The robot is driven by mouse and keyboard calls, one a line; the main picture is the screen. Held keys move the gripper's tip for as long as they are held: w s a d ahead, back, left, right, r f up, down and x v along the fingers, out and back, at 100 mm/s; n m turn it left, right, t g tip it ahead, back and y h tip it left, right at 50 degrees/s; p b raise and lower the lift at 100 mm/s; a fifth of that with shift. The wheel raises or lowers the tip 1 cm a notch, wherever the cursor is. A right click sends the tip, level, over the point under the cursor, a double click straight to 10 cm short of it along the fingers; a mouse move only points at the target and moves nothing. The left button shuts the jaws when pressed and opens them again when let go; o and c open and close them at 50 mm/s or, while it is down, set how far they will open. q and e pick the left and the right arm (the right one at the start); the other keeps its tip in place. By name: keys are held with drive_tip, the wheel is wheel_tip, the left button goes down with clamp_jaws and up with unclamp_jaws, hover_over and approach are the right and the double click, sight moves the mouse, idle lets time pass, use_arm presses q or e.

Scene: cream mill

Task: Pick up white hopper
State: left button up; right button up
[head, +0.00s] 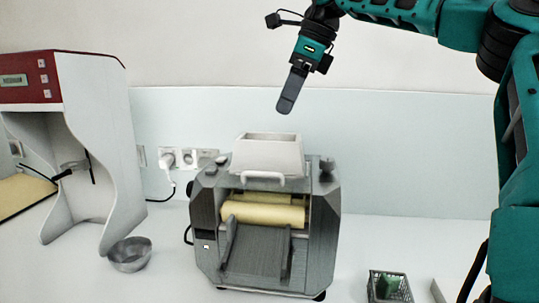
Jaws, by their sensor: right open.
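The white hopper (267,155) sits on top of the grey roller mill (322,215), with a small handle on its front. The mill stands upright on the white counter and shows yellowish rollers (263,213) below the hopper. My right gripper (287,103) hangs above and slightly right of the hopper, pointing down, apart from it. It is open and empty; from this side its fingers overlap. My left gripper is not in view.
A red and white machine (90,130) stands at the left, with a metal bowl (130,254) in front of it. Plugged wall sockets (187,159) are behind the mill. A small dark basket (389,287) with a green item lies at front right. The counter right of the mill is mostly clear.

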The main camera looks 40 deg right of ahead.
sight(266, 150)
drive_tip(key=x, duration=1.2)
drive_tip(key=shift+a, duration=0.1)
drive_tip(key=shift+f, duration=0.2)
idle(0.4)
drive_tip(key=c, duration=0.8)
